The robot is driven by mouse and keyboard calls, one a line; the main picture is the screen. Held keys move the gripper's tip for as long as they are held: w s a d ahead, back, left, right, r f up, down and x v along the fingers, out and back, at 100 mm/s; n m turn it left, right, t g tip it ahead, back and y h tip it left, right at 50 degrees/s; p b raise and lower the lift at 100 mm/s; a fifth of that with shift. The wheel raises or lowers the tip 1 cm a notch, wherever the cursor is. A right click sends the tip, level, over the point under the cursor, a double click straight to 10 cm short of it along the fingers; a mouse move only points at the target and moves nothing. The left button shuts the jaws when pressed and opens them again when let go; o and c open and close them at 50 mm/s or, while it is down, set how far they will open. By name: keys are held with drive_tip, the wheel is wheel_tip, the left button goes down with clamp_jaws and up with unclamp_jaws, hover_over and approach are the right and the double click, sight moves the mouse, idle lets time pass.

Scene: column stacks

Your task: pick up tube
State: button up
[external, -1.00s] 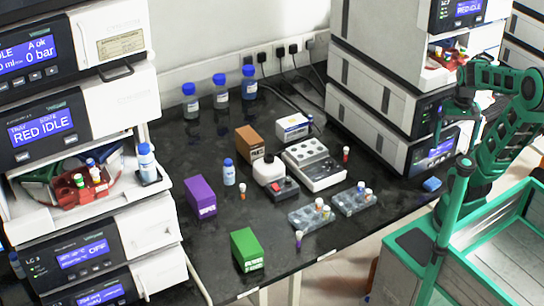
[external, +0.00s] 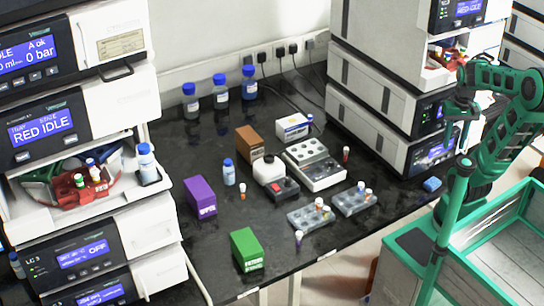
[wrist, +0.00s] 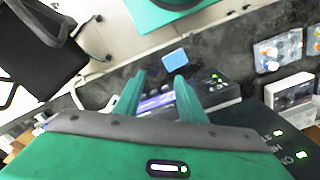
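Several small capped tubes show in the external view. More tubes sit in two clear racks, the left rack (external: 304,219) and the right rack (external: 350,206). Which tube is meant, I cannot tell. My gripper (wrist: 160,76) is open and empty in the wrist view, its green fingers apart. It is beside the right instrument stack, well to the right of the bench tubes.
A blue block (external: 432,184) lies at the bench's right end, seen just beyond my fingertips in the wrist view (wrist: 175,57). The right instrument stack (external: 395,95) stands close to my arm. A purple box (external: 201,197), a green box (external: 247,250) and bottles occupy the bench.

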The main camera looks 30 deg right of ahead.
drive_tip(key=s+a+r+n+g, duration=0.1)
drive_tip(key=s+a+r+n, duration=0.3)
drive_tip(key=a+r+n, duration=1.45)
drive_tip(key=w+a+f+m+t+y, duration=0.2)
drive_tip(key=w+a+t, duration=0.1)
drive_tip(key=w+a, duration=0.8)
drive_tip(key=w+a+f+m+t+y, duration=0.25)
drive_tip(key=w+a, duration=0.55)
drive_tip(key=w, duration=0.7)
drive_tip(key=w+a+f+m+t+y, duration=0.2)
drive_tip(key=w+a+f+t, duration=0.15)
drive_tip(key=w+a, duration=0.7)
drive_tip(key=m+t+y, duration=0.1)
drive_tip(key=t+y, duration=0.2)
drive_tip(key=t, duration=0.2)
hover_over(235, 195)
drive_tip(key=w+d, duration=0.2)
wheel_tip(235, 195, down, 10)
drive_tip(key=s+f+n, duration=0.1)
drive_tip(key=s+f, duration=0.1)
drive_tip(key=f, duration=0.3)
drive_tip(key=s+d+f+n+g+h, duration=0.1)
drive_tip(key=s+f, duration=0.1)
drive_tip(key=f, duration=0.3)
drive_tip(key=s+d+f+n+g, duration=0.1)
drive_tip(key=s+f, duration=0.2)
drive_tip(key=f, duration=0.2)
drive_tip(key=shift+f, duration=0.1)
drive_tip(key=x, duration=0.7)
drive_tip(key=shift+f, duration=0.15)
